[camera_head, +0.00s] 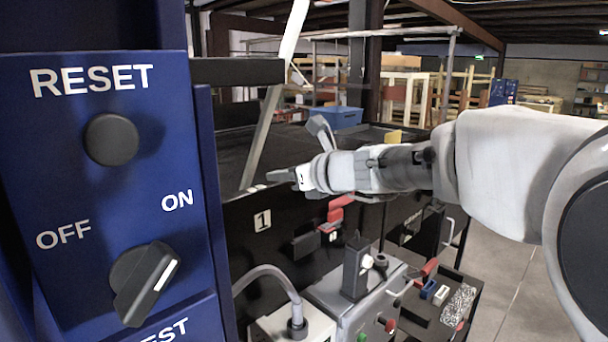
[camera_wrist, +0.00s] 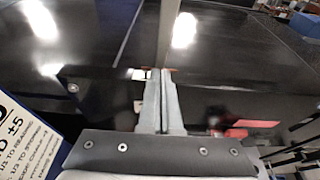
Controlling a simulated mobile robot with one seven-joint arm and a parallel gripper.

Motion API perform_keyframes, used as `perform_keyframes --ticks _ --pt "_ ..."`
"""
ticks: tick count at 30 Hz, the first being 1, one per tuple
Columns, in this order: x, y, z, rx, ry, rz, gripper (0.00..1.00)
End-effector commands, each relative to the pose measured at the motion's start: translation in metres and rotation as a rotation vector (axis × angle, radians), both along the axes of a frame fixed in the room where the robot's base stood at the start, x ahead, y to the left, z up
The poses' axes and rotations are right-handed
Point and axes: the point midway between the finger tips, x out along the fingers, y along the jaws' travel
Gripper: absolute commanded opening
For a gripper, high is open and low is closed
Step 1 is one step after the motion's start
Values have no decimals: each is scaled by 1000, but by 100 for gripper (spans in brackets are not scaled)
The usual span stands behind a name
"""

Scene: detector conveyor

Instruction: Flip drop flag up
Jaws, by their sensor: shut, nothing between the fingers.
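A long, thin pale strip (camera_head: 272,95), which may be the drop flag, rises steeply from the conveyor edge and leans to the right towards its top. In the wrist view the strip (camera_wrist: 168,35) runs up from just beyond my fingertips. My gripper (camera_head: 272,176) is shut and empty, just right of the strip's lower end at the conveyor's near edge. The wrist view shows the closed fingers (camera_wrist: 161,74) side by side over the dark edge. I cannot tell whether they touch the strip, and its foot is partly hidden by them.
A blue panel (camera_head: 60,185) with a RESET button (camera_head: 111,139) and an OFF/ON knob (camera_head: 145,283) stands close on the left. The dark conveyor belt (camera_wrist: 75,30) lies beyond my fingers. Red parts (camera_head: 338,210) and a grey control box (camera_head: 345,300) sit below my wrist.

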Motion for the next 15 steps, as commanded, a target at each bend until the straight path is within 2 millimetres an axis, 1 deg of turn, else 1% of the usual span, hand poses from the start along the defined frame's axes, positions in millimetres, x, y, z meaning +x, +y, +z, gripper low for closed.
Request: perform_keyframes --ticks 1,7,10,15 --pt "6 8 -3 -1 2 3 0" --pt "28 32 -13 0 2 3 0" --pt "36 40 -16 -1 1 1 0" --pt "43 49 -20 0 0 1 0"
